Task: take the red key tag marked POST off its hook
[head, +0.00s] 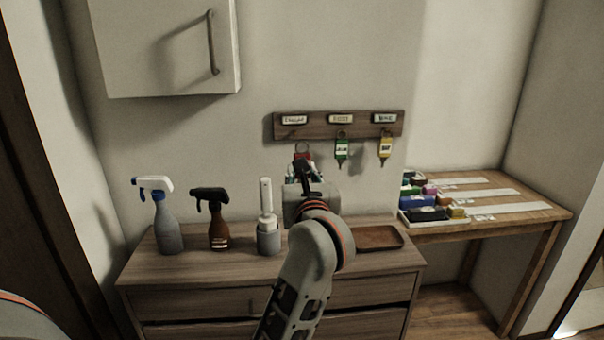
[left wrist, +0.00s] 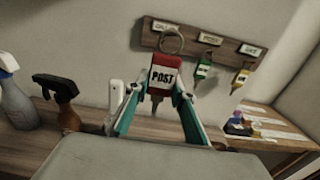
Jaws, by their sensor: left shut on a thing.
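The red key tag marked POST (left wrist: 162,72) stands upright between the fingertips of my left gripper (left wrist: 161,97), which is shut on it. Its metal ring (left wrist: 172,40) stands above it, in front of the left part of the wooden hook rack (left wrist: 190,48). In the head view the red tag (head: 304,156) is mostly hidden behind my left gripper (head: 304,170). Its ring shows lower than the rack (head: 318,131) and looks apart from the left hook. A green tag (head: 341,150) and a yellow tag (head: 385,148) hang from the other hooks. My right gripper is not in view.
Below, a wooden dresser (head: 190,272) bears a grey spray bottle (head: 168,225), a brown spray bottle (head: 217,222), a white brush in a holder (head: 268,230) and a brown tray (head: 378,238). A side table (head: 520,208) with small items stands right. A cabinet (head: 165,50) hangs upper left.

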